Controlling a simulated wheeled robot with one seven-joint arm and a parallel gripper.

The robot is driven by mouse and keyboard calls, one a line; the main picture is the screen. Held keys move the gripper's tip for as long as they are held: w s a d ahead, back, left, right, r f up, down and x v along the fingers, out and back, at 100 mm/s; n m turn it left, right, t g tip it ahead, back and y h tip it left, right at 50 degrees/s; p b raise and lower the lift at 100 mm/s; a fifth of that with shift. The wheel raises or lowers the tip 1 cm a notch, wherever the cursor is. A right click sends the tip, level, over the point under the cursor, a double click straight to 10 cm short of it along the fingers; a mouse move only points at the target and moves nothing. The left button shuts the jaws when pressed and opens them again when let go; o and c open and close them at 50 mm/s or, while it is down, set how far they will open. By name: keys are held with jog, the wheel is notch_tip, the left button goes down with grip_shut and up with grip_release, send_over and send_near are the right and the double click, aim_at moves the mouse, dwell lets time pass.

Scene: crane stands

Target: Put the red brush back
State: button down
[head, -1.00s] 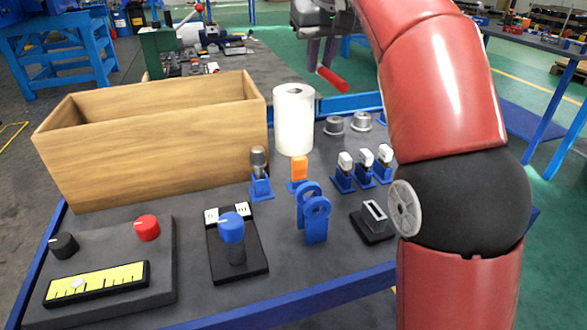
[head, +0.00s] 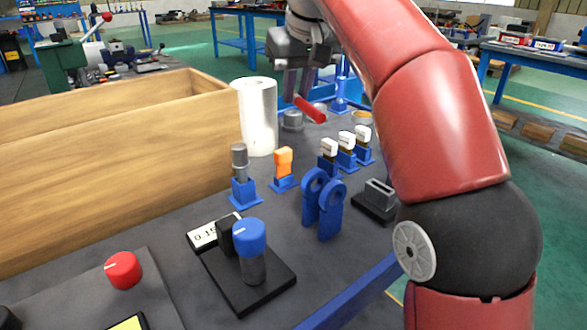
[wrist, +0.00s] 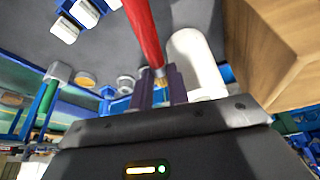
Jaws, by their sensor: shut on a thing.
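The red brush (head: 311,109) is held in my gripper (head: 298,85), tilted, with its red handle pointing down and to the right in the head view. It is above the bench, beyond the white-topped pieces. In the wrist view the brush (wrist: 143,30) runs up from between the two fingers (wrist: 159,86) of my gripper, which is shut on it near a yellowish metal part. A blue stand with two rings (head: 322,205) is on the bench, empty, nearer the head camera. I cannot tell which holder belongs to the brush.
A wooden box (head: 110,165) fills the left of the bench. A white roll (head: 257,115) stands beside it, close to my gripper. Small blue holders with an orange piece (head: 284,161) and white-topped pieces (head: 346,143) stand nearby. A blue-knobbed device (head: 249,240) is in front.

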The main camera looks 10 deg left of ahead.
aim_at(294, 158)
notch_tip(294, 158, down, 11)
jog(key=b, duration=0.4)
jog(key=shift+f+b, duration=0.2)
jog(key=shift+b, duration=0.1)
jog(key=shift+f, duration=0.1)
jog(key=c, duration=1.4)
grip_release()
jog(key=shift+o, duration=0.2)
